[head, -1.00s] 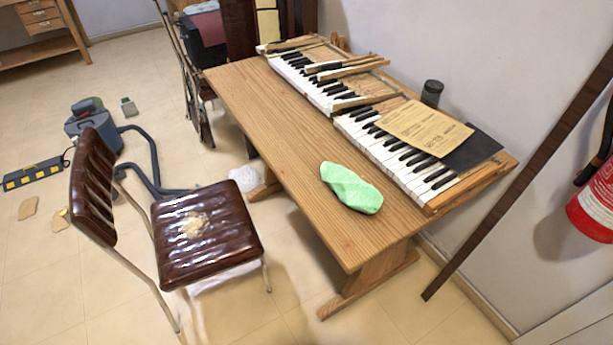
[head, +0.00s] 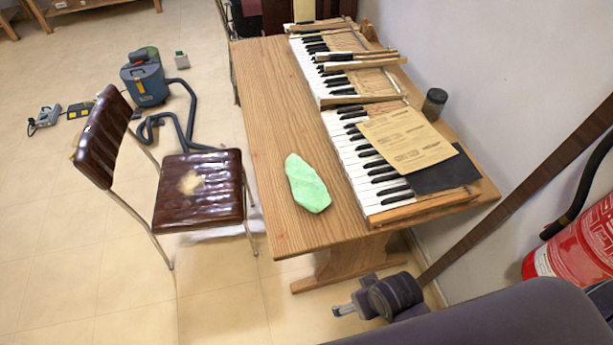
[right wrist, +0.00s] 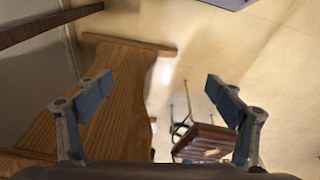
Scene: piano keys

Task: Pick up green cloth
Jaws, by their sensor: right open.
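The green cloth (head: 307,184) lies crumpled on the wooden table (head: 268,110), near its front end and left of the piano keys, in the head view. My right gripper (head: 350,308) shows small and partly hidden by my arm at the bottom of the head view, beyond the table's near end and apart from the cloth. In the right wrist view my right gripper (right wrist: 158,90) has its two fingers wide apart with nothing between them. The cloth does not show in that view. My left gripper is in neither view.
The piano keyboard (head: 370,165) lies along the table's right side, with papers (head: 405,138) and a dark jar (head: 434,103) by it. A brown chair (head: 198,190) stands left of the table. A red extinguisher (head: 580,245) and a slanted dark board (head: 510,195) are at the right.

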